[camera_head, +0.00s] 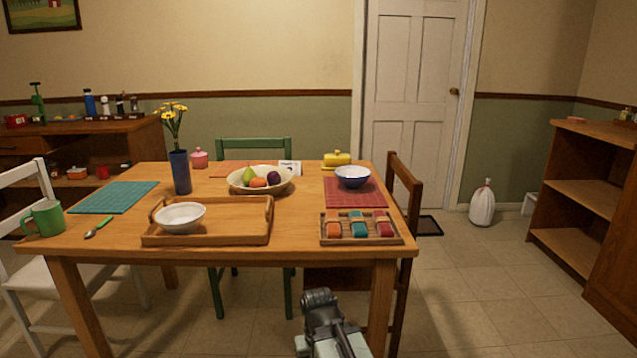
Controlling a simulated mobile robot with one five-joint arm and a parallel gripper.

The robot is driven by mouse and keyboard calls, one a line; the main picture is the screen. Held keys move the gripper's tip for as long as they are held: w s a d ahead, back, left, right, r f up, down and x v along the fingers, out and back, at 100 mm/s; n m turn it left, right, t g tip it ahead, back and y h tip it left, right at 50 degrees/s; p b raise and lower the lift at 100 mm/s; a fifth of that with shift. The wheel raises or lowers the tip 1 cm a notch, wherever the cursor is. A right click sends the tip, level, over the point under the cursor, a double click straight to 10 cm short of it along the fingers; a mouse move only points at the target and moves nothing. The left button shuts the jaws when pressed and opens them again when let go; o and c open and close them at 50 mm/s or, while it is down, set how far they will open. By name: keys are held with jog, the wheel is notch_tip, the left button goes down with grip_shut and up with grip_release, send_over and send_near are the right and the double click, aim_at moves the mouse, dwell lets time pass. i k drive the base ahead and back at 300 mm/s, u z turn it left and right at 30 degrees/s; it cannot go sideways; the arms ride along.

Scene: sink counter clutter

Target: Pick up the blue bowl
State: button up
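A bowl with a blue outside and a pale inside, the blue bowl (353,179), stands upright on the red placemat (346,198) at the right end of the wooden table (290,252). My gripper (318,297) is at the bottom of the view, in front of the table's near edge and apart from the bowl. It appears below the tabletop. Its fingertips are too small and dark to tell whether they are open or shut.
A tray of colored rolled cloths (327,243) lies in front of the bowl. A yellow butter dish (337,158) stands behind it, and a fruit bowl (237,185) is to its left. A wooden tray (228,237) holds a white bowl (180,217).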

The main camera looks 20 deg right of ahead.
aim_at(352, 179)
jog(key=u, duration=2.95)
jog(key=k, duration=1.35)
jog(key=z, duration=1.2)
jog(key=i, duration=1)
jog(key=u, duration=0.05)
